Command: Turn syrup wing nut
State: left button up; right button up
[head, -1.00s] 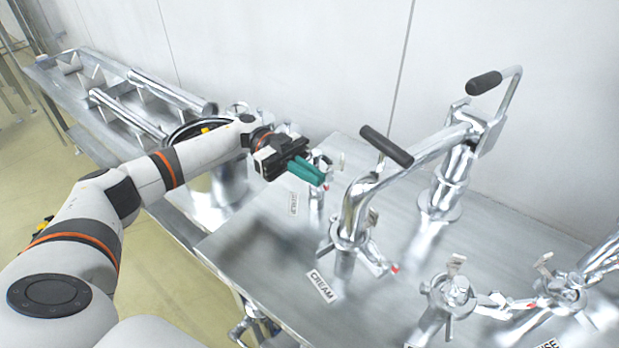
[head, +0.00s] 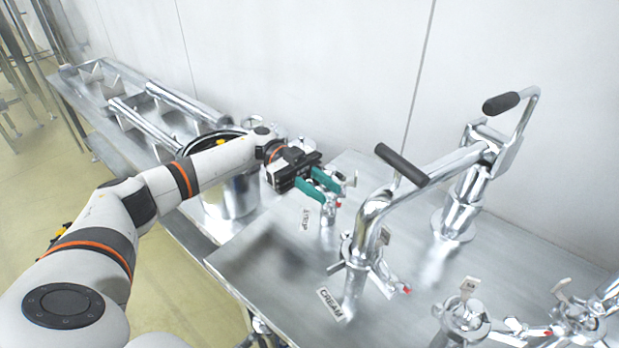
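The syrup fitting (head: 329,212) is a small metal post with a wing nut on top, at the back left of the steel table. A small label plate (head: 305,219), hard to read from here, stands beside it. My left gripper (head: 320,187) has teal fingers, which show apart with a gap between them. The fingers reach over the top of the fitting, by the wing nut (head: 347,181). I cannot tell whether they touch it. The fingers partly hide the nut. My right gripper is not in view.
A lever device with a black handle (head: 402,165) stands to the right, by the CREAM label (head: 330,303). A taller lever post (head: 460,205) stands behind it. More metal fittings (head: 468,318) are at front right. A steel pot (head: 230,195) is left of the fitting.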

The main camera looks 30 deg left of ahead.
pick_arm(q)
jog(key=b+v, duration=0.5)
jog(key=v, duration=0.6)
jog(key=shift+a, duration=0.25)
